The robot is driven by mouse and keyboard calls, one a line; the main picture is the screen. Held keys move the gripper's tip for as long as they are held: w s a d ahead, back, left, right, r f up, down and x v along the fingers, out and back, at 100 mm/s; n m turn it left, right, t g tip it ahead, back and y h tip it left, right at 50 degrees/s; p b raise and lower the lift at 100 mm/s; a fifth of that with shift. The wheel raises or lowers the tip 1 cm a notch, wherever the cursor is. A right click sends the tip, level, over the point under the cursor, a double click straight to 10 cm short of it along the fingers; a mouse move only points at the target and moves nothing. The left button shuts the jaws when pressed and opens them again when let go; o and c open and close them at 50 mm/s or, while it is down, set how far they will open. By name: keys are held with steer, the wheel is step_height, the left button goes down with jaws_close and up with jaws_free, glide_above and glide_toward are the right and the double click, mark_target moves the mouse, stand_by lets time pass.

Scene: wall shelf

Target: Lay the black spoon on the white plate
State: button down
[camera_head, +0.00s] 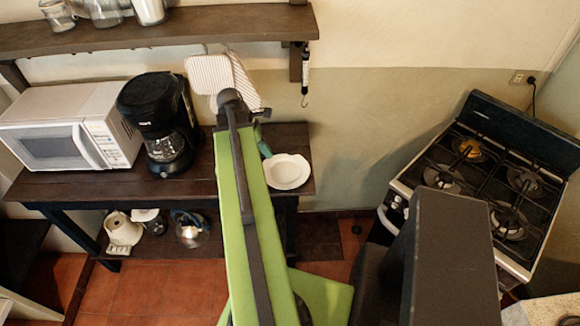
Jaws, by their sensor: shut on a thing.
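The white plate (287,171) lies on the right end of the dark wooden table, just right of my green arm. It looks empty, with its whole rim almost clear of the arm. My arm reaches up across the middle of the view, and its upper end is in front of the table's back edge. A small dark and green part shows just behind the arm, left of the plate; I cannot tell which part it is. My gripper's fingers are hidden behind the arm. I cannot make out the black spoon anywhere.
A black coffee maker (161,122) and a white microwave (70,131) stand on the table (200,178) to the left. Striped cloths (212,75) hang behind my arm's upper end. A wooden shelf (200,28) runs above. A gas stove (490,180) stands at the right.

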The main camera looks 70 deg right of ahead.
steer(key=s+d+r+m+y+p, duration=0.1)
steer(key=s+r+m+p, duration=0.15)
steer(key=s, duration=1.35)
steer(key=b, duration=0.7)
glide_above(289, 172)
steer(key=w, duration=0.2)
steer(key=shift+n, duration=0.25)
steer(key=f, duration=0.6)
steer(key=shift+s+a+f, duration=0.25)
steer(key=shift+f, duration=0.1)
steer(key=shift+w, duration=0.3)
steer(key=shift+f+b, duration=2.2)
steer(key=shift+f, duration=0.2)
steer(key=c, duration=1.5)
jaws_free()
steer(key=shift+r, duration=0.1)
